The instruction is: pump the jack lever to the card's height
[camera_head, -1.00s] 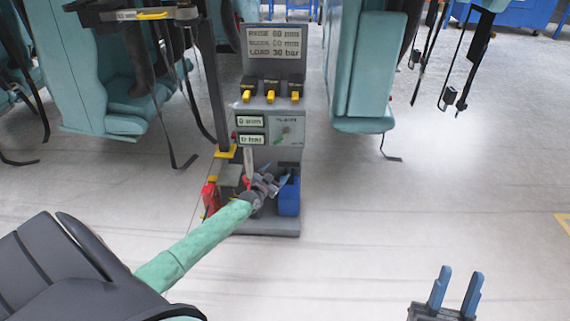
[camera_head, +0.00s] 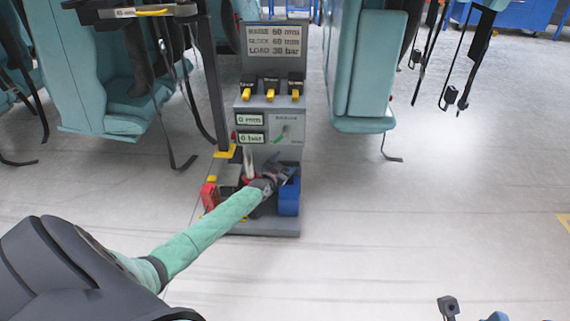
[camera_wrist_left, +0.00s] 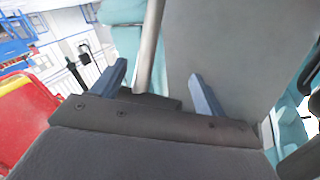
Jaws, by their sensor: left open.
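The card (camera_head: 274,40) at the top of the grey jack stand reads RAISE 60 mm, BLOCK 60 mm, LOAD 30 bar. Below it, one display (camera_head: 249,119) reads 0 mm and another (camera_head: 250,138) reads 0 bar. The pale lever (camera_head: 248,161) rises from the stand's lower part. My left gripper (camera_head: 284,174) is low in front of the stand, right of the lever. In the left wrist view its open fingers (camera_wrist_left: 160,88) stand apart, with the grey lever rod (camera_wrist_left: 149,48) between them, nearer the left finger. My right gripper (camera_head: 472,311) is mostly cut off at the bottom edge.
A blue box (camera_head: 289,196) and a red part (camera_head: 209,195) sit on the stand's base (camera_head: 270,229). Several yellow-tipped switches (camera_head: 270,95) line its ledge. Teal seats (camera_head: 364,65) with hanging straps flank the stand. The floor at the right is clear.

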